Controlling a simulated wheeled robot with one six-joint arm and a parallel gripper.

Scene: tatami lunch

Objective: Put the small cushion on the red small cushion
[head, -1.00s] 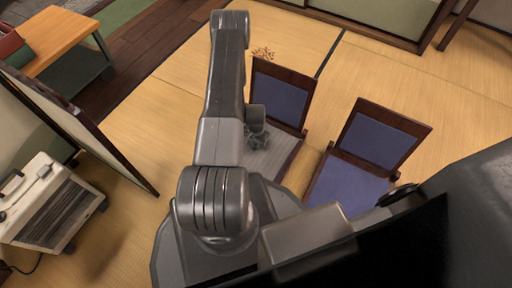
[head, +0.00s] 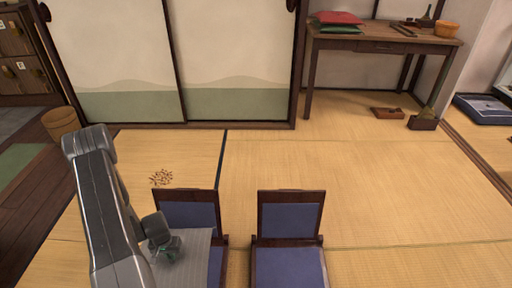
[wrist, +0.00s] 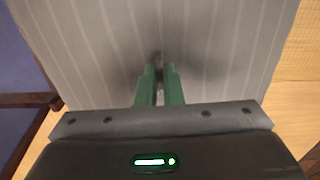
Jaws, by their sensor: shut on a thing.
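The small cushion is grey with pale stripes. It fills much of the wrist view (wrist: 220,50) and shows in the head view (head: 195,262) in front of the left legless chair. My gripper (wrist: 160,72) has green fingers shut on the cushion; it also shows in the head view (head: 168,252). The fingertips press into a fold of the fabric. The red small cushion (head: 338,17) lies flat on top of a green cushion (head: 338,29), at the left end of a wooden desk (head: 375,42) at the back right. My gripper is far from it.
Two legless chairs with blue pads, left (head: 188,214) and right (head: 289,222), stand at the bottom middle. Sliding panels (head: 235,50) close the back left. The tatami (head: 400,190) at right is clear.

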